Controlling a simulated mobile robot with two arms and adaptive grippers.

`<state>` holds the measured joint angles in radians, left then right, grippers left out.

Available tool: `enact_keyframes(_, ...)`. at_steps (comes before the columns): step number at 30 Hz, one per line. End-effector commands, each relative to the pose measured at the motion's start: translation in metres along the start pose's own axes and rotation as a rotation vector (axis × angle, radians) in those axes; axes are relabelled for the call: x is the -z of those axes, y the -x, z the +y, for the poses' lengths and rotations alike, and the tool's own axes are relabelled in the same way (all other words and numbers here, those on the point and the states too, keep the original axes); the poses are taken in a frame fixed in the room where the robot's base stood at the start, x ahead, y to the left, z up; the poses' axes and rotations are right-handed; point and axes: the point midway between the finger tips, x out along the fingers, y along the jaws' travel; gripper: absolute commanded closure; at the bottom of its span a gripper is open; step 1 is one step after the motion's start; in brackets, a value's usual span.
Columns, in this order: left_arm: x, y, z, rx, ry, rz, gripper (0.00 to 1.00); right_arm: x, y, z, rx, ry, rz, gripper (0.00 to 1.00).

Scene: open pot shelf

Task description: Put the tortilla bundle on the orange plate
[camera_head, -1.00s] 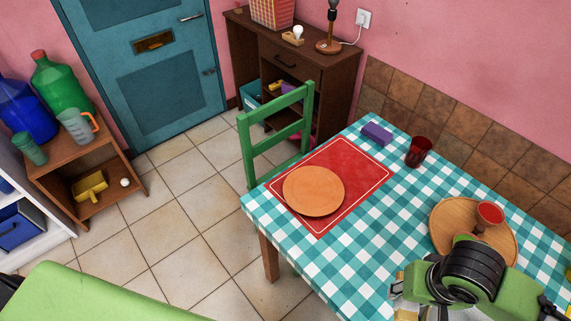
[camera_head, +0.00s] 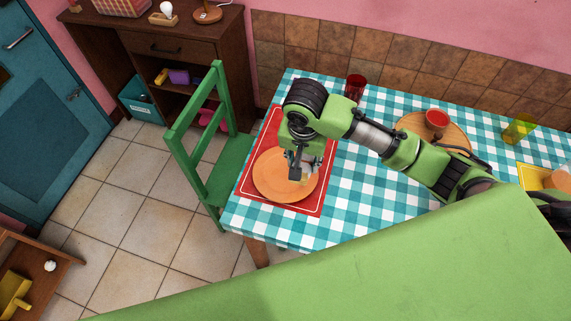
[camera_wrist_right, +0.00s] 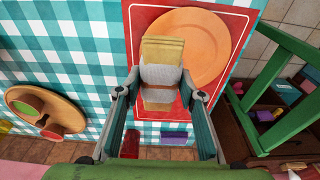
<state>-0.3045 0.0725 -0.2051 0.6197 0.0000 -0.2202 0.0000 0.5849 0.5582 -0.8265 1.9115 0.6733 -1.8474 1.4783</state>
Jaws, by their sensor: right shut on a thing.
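The orange plate (camera_head: 268,185) lies on a red placemat at the table's near left corner. It also shows in the right wrist view (camera_wrist_right: 212,48). My right gripper (camera_head: 303,165) is over the right part of the plate, pointing down. In the right wrist view, my right gripper (camera_wrist_right: 162,82) is shut on the tortilla bundle (camera_wrist_right: 163,50), a pale yellow stack with a whitish wrap around its middle. The bundle overlaps the plate's edge in that view; whether it touches the plate I cannot tell. In the head view the gripper mostly hides it. My left gripper is not in view.
The red placemat (camera_head: 308,207) lies on a checkered tablecloth (camera_head: 360,205). A dark red cup (camera_head: 355,86) stands behind my right arm. A round wooden board (camera_head: 455,134) holds a red-topped thing. A green chair (camera_head: 226,170) stands at the table's left.

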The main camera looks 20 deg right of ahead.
Motion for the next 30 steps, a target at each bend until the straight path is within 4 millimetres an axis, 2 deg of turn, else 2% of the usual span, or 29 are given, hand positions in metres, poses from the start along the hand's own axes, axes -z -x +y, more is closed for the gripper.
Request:
enact_keyframes(1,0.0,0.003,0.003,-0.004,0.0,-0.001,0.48,0.005,-0.003,-0.011,0.001,0.0,0.001,0.91)
enact_keyframes(6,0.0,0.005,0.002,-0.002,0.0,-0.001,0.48,0.013,-0.036,-0.033,-0.001,0.001,0.0,0.91)
enact_keyframes(11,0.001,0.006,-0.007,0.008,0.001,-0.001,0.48,0.018,-0.055,-0.046,0.001,0.002,0.001,0.91)
enact_keyframes(17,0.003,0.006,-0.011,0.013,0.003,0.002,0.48,0.021,-0.066,-0.053,0.002,0.002,0.002,0.91)
enact_keyframes(24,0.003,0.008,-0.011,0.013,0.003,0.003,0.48,0.016,-0.096,-0.054,0.001,0.003,0.001,0.91)
enact_keyframes(30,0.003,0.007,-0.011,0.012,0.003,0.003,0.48,0.016,-0.098,-0.054,0.003,0.004,0.002,0.91)
